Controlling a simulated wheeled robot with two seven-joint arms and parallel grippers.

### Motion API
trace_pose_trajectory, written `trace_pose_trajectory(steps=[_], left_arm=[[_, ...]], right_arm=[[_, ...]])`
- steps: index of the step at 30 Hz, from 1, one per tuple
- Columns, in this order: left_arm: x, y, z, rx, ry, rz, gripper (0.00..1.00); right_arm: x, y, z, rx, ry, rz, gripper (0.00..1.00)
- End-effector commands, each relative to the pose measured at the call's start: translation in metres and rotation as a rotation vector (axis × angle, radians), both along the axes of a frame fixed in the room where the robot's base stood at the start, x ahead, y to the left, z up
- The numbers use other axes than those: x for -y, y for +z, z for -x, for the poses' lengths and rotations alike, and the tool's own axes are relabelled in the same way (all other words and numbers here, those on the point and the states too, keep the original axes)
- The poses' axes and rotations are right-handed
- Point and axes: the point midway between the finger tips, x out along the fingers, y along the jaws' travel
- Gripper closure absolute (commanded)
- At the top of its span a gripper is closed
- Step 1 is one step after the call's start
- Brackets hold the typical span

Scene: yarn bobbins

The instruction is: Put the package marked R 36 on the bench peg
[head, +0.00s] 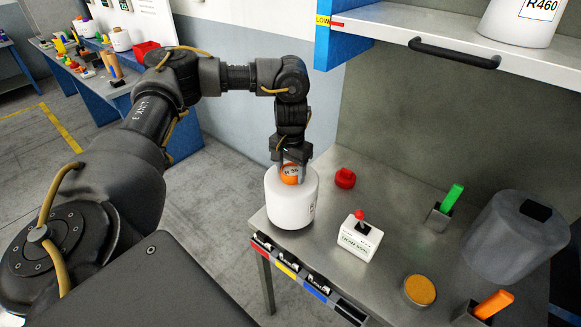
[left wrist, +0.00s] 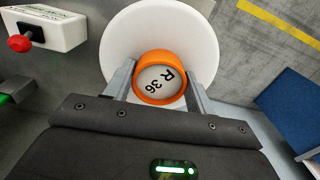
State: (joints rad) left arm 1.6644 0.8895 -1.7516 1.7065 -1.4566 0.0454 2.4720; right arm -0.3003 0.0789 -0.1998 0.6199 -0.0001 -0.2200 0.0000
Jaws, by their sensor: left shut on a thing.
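The package marked R 36 is a white bobbin (head: 290,205) with an orange core (head: 291,178). It stands upright at the left corner of the steel bench (head: 385,205). My left gripper (head: 291,166) points down from above and is shut on the orange core. In the left wrist view, both fingers of the left gripper (left wrist: 159,88) press the sides of the orange core (left wrist: 150,98), with "R 36" readable on its pale top; the white bobbin (left wrist: 128,42) spreads below. I see no bare bench peg, and the bobbin's underside is hidden. My right gripper is not in view.
On the bench are a red knob (head: 345,178), a white box with a red lever (head: 360,240), a green piece in a holder (head: 452,197), a yellow disc (head: 420,290), an orange piece (head: 493,304) and a large grey cylinder (head: 515,240). A shelf (head: 440,25) overhangs the back.

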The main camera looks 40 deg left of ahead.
Motion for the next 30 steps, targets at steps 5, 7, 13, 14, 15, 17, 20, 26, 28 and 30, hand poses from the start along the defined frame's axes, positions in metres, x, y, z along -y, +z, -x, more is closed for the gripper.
trace_pose_trajectory(steps=[5,7,13,14,15,17,20,26,28,30], left_arm=[[0.0,-0.01,-0.001,0.003,0.0,0.001,1.0],[0.0,-0.012,-0.001,0.004,0.0,0.001,1.0],[0.0,-0.017,-0.001,0.004,0.0,0.001,1.0],[0.0,-0.018,-0.001,0.004,0.0,0.002,1.0],[0.0,-0.018,-0.001,0.004,0.0,0.001,1.0],[0.0,-0.019,-0.001,0.004,0.0,0.002,1.0],[0.0,-0.019,-0.001,0.004,0.0,0.002,1.0],[0.0,-0.019,-0.001,0.004,0.0,0.001,1.0],[0.0,-0.019,-0.001,0.004,0.0,0.001,1.0],[0.0,-0.019,-0.001,0.004,0.0,0.001,1.0]], right_arm=[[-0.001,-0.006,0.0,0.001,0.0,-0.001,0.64],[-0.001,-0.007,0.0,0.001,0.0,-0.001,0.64],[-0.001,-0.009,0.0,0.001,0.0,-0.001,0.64],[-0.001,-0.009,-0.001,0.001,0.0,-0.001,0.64],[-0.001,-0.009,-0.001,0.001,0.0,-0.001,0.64],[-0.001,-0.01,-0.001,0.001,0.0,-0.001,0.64],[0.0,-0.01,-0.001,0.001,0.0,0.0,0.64],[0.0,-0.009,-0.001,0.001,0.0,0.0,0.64],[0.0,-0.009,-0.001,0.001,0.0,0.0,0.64],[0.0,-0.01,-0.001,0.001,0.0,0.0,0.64]])
